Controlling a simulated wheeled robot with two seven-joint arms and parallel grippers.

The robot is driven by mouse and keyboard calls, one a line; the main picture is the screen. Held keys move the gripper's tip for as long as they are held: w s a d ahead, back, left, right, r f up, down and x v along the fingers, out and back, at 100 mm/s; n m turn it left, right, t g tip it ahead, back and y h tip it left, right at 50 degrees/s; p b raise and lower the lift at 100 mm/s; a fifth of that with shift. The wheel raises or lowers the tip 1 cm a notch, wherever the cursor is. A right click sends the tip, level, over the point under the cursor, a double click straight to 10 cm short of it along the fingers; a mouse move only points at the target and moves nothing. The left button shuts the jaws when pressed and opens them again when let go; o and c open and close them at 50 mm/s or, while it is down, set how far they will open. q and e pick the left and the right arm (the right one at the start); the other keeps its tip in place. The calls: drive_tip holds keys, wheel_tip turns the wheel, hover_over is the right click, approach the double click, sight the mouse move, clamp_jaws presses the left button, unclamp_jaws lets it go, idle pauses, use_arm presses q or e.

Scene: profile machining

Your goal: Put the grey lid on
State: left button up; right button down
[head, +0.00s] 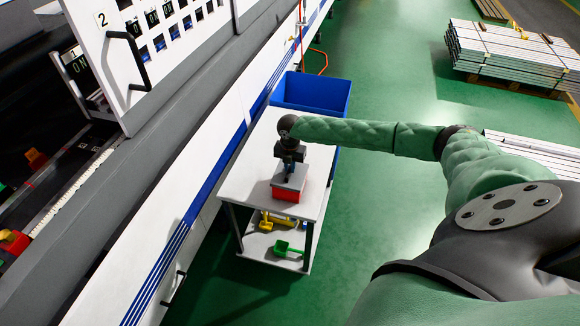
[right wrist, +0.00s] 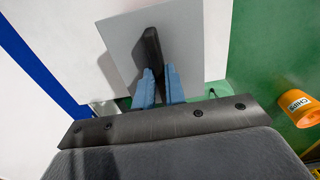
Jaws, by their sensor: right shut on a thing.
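The grey lid (head: 291,176) is a flat square plate, directly over the red box (head: 285,195) on the white cart top (head: 240,180). I cannot tell whether the lid rests on the box or hovers just above it. My right gripper (head: 289,168) points down over the lid. In the right wrist view its blue fingers (right wrist: 158,88) are shut on the black handle (right wrist: 151,48) of the lid (right wrist: 185,35). The lid hides the box in that view. My left gripper is not in view.
A blue bin (head: 312,93) stands behind the cart. The lower shelf holds a green scoop (head: 284,249) and yellow items (head: 266,222). A white machine with blue stripes runs along the left. An orange bucket marked CHIPS (right wrist: 298,108) shows at the right wrist view's right. Green floor lies right of the cart.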

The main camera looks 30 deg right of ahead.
idle(0.4)
drive_tip(key=c, duration=1.4)
unclamp_jaws()
drive_tip(key=shift+o, duration=0.2)
